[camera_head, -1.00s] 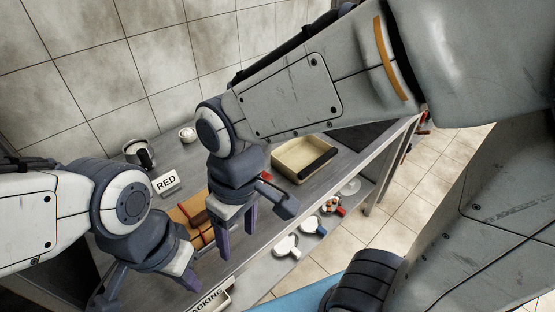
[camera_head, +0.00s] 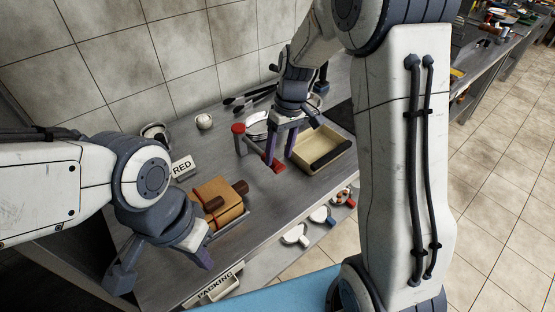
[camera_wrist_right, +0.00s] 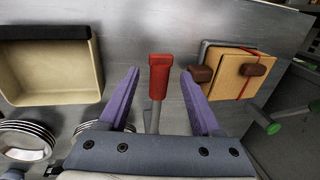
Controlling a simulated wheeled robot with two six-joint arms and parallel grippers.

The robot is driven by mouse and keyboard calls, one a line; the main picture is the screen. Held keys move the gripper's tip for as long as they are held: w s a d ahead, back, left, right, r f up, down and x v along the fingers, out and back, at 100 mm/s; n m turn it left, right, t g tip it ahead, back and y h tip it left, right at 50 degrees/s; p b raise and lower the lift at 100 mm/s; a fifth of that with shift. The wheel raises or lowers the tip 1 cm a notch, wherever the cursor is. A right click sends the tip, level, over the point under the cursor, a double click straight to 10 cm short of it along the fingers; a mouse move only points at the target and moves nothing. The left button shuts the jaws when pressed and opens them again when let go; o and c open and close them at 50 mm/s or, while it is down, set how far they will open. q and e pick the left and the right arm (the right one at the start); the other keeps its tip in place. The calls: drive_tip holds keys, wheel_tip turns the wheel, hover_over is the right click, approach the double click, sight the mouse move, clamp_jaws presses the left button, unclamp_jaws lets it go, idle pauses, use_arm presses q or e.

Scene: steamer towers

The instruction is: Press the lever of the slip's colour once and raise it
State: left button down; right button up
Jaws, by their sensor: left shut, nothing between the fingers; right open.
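A card reading RED (camera_head: 182,168) stands on the grey counter, left of centre in the head view. A red lever handle (camera_head: 275,164) on a grey rod is near the middle of the counter. In the right wrist view the red handle (camera_wrist_right: 159,75) lies ahead of and between my right gripper's fingers, with no visible grip. My right gripper (camera_head: 279,155) is open, its purple fingers pointing down at the lever. My left gripper (camera_head: 197,258) is shut and empty near the counter's front edge. Whether the right fingers touch the handle cannot be told.
A tan box with brown handles (camera_head: 222,200) sits left of the lever, and a cream tray with a dark edge (camera_head: 322,148) right. A red-topped post (camera_head: 238,129) stands behind. A PACKING sign (camera_head: 216,287) is in front.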

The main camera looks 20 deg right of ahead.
sight(277, 162)
drive_tip(key=shift+s+a+f, duration=0.1)
drive_tip(key=shift+a+f, duration=0.05)
drive_tip(key=shift+f, duration=0.65)
drive_tip(key=shift+a+f, duration=0.15)
drive_tip(key=shift+f, duration=0.6)
